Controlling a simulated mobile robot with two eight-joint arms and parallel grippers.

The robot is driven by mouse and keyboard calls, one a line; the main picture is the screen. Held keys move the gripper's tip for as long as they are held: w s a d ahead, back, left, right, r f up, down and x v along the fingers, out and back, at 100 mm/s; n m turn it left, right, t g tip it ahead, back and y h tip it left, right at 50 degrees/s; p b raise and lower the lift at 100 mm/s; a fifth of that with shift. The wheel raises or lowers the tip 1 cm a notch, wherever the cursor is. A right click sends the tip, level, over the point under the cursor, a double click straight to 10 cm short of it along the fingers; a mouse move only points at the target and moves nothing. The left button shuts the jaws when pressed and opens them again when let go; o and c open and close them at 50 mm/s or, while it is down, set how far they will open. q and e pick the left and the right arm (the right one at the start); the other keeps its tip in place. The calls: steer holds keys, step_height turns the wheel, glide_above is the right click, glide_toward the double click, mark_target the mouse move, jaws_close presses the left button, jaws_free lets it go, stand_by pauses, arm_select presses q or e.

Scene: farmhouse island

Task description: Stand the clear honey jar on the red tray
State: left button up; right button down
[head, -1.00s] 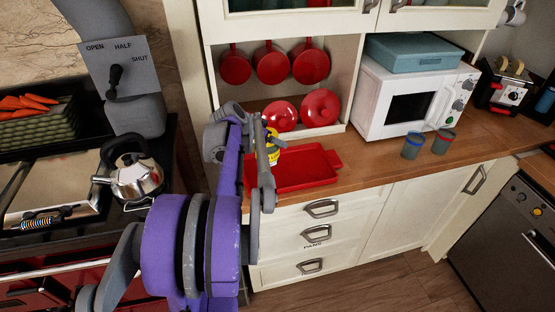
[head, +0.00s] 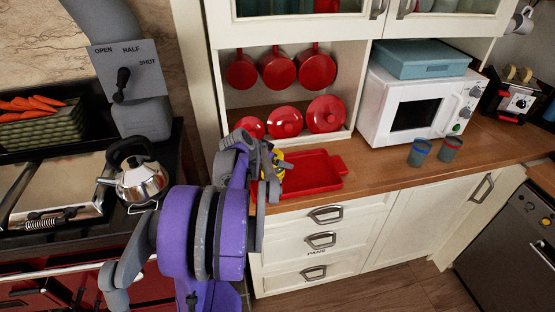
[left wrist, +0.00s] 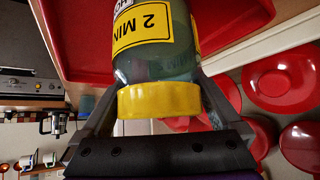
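The jar (left wrist: 165,62) has clear, greenish walls, a yellow lid (left wrist: 160,100) and a yellow label. In the left wrist view it sits between the two fingers of my left gripper (left wrist: 160,85), which close on its sides. In the head view only a yellow part of the jar (head: 279,164) shows beside the gripper (head: 266,160); the arm hides the rest. The red tray (head: 315,170) lies on the wooden counter, and the jar is at its left part. It also shows behind the jar in the left wrist view (left wrist: 75,50). I cannot tell whether the jar's base touches it. My right gripper is not in view.
Red pot lids (head: 285,122) stand in the alcove behind the tray, below hanging red pans (head: 278,69). A white microwave (head: 415,105) and two cups (head: 418,153) are to the right. A kettle (head: 142,182) stands on the stove at left. The tray's right part is clear.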

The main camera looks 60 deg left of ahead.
arm_select(q)
steer(key=shift+r, duration=0.15)
steer(key=shift+s+r, duration=0.15)
steer(key=shift+r, duration=0.1)
steer(key=v, duration=1.2)
steer(key=w+d+f+m+g+h, duration=0.1)
steer(key=w+d+f, duration=0.15)
steer(key=d, duration=0.95)
steer(key=w+d+f+g+h, duration=0.15)
steer(key=d+f, duration=0.25)
steer(key=d, duration=0.7)
steer(key=s+d+f+m, duration=0.1)
steer(key=s+d+f, duration=0.2)
steer(key=d, duration=0.5)
steer(key=s+d+f, duration=0.4)
steer(key=d, duration=0.4)
steer(key=shift+s+d+m+g, duration=0.3)
steer(key=shift+d+m+g, duration=0.05)
steer(key=shift+m, duration=0.05)
